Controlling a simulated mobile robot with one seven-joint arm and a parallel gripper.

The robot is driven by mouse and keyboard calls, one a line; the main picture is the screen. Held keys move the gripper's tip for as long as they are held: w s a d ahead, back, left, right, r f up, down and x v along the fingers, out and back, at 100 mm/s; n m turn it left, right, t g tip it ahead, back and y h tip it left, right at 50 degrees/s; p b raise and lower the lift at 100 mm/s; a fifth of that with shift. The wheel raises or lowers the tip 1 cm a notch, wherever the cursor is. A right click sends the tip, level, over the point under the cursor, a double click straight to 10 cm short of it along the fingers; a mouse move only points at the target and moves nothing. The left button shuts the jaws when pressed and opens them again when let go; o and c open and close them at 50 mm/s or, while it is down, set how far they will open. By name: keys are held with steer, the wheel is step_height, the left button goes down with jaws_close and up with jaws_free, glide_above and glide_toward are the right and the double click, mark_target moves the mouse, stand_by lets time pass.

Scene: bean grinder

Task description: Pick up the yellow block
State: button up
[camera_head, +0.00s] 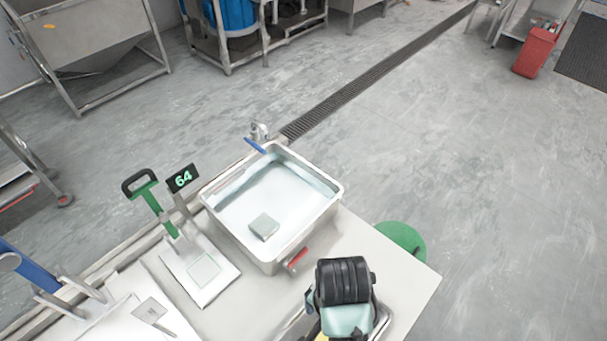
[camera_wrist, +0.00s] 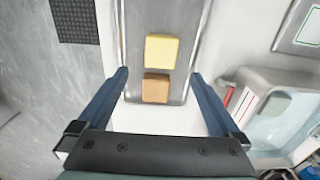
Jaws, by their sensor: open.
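The yellow block (camera_wrist: 161,51) lies on a narrow metal tray (camera_wrist: 135,30) in the wrist view. A brown block (camera_wrist: 156,88) lies on the same tray, just below the yellow one in the picture. My gripper (camera_wrist: 160,75) is open and empty, its two blue fingers spread on either side of the tray's lower end. Both blocks show in the space between and beyond the fingertips. In the head view my arm hides most of the tray (camera_head: 386,320), and only a small bit of yellow shows at the bottom edge.
A steel basin (camera_head: 330,203) with pale liquid and a grey-green block (camera_head: 264,226) stands left of my arm. A scale reading 64 (camera_head: 184,179) and a green-handled device (camera_head: 150,195) stand farther left. A green round object (camera_head: 402,236) sits beyond the table edge.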

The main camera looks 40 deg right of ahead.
step_height(320, 180, down, 7)
steer(key=shift+s+f, duration=0.1)
steer(key=shift+s, duration=0.05)
steer(key=shift+w+d+f, duration=0.1)
steer(key=shift+w+f, duration=0.05)
steer(key=shift+f, duration=1.25)
steer(key=shift+w+f, duration=0.1)
steer(key=shift+f, duration=1.3)
steer(key=c, duration=1.4)
steer(key=shift+o, duration=0.2)
steer(key=shift+r, duration=0.15)
